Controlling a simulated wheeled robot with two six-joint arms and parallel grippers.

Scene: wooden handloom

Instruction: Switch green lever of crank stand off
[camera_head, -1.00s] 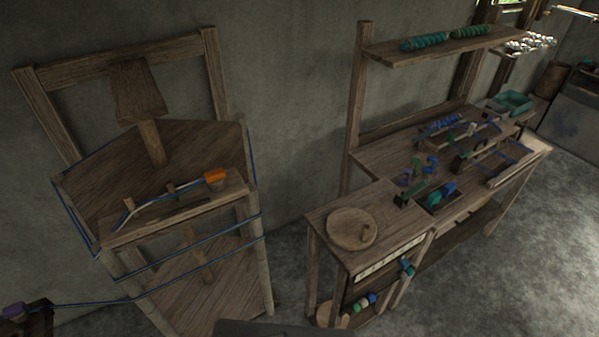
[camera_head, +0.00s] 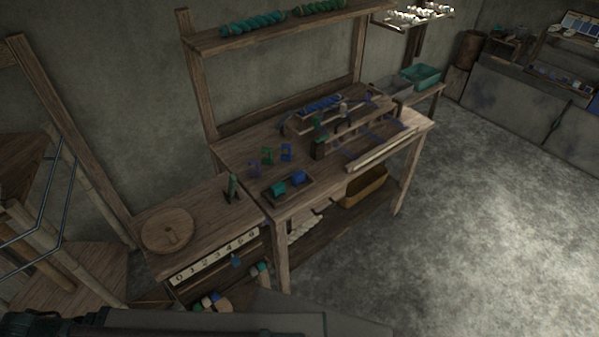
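A small upright dark green piece (camera_head: 232,188) stands on the low wooden table, beside a round wooden disc (camera_head: 167,231) with a peg. Another green upright part (camera_head: 317,127) shows on the wooden frame on the longer workbench. I cannot tell which of these, if either, is the green lever of the crank stand, nor its position. Neither of my grippers shows. Only dark and grey parts of my own body show along the bottom edge.
The workbench (camera_head: 235,148) holds small green, blue and purple pieces and a tray (camera_head: 288,190) with a green and a blue item. The floor (camera_head: 430,240) at right is clear.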

